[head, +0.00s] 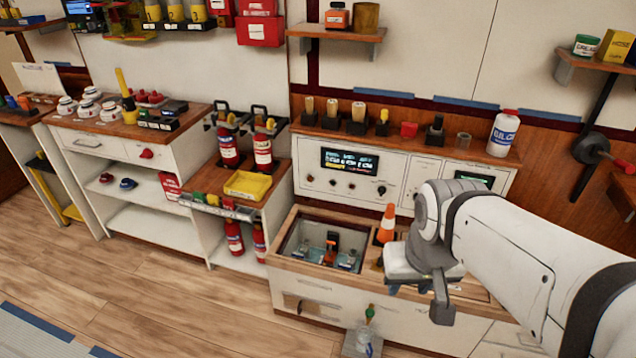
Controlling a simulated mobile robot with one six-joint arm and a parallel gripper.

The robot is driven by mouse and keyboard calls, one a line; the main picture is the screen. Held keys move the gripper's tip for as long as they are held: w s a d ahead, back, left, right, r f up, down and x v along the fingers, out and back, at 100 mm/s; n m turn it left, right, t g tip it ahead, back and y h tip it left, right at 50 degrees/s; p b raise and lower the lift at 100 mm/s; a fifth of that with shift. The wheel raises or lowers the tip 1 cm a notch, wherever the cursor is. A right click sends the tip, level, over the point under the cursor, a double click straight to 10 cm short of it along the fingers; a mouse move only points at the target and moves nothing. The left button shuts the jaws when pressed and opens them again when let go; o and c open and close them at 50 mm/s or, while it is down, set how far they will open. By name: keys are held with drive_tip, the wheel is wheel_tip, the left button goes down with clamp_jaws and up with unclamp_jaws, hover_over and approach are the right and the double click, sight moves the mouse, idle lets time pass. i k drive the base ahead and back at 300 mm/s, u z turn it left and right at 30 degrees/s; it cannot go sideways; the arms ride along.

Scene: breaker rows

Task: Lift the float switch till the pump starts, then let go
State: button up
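A sunken basin (284,238) is set into the wooden counter below the control panel. In it stands a small dark upright part with an orange piece (331,246), which may be the float switch; it is too small to be sure. Small bluish parts (348,262) lie low in the basin, and I cannot tell whether one is the pump. My gripper (408,289) is over the counter just right of the basin, apart from the orange piece. Its fingers point down and are mostly hidden under the wrist, so their opening does not show.
An orange-and-white cone (386,225) stands on the counter close behind my gripper. A panel with a lit display (349,161) is behind the basin. A yellow tray (246,185) and fire extinguishers (263,151) are to the left. The wooden floor (150,290) at front left is clear.

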sight(330, 257)
drive_tip(key=u, duration=0.2)
drive_tip(key=i, duration=0.9)
drive_tip(key=z, duration=0.4)
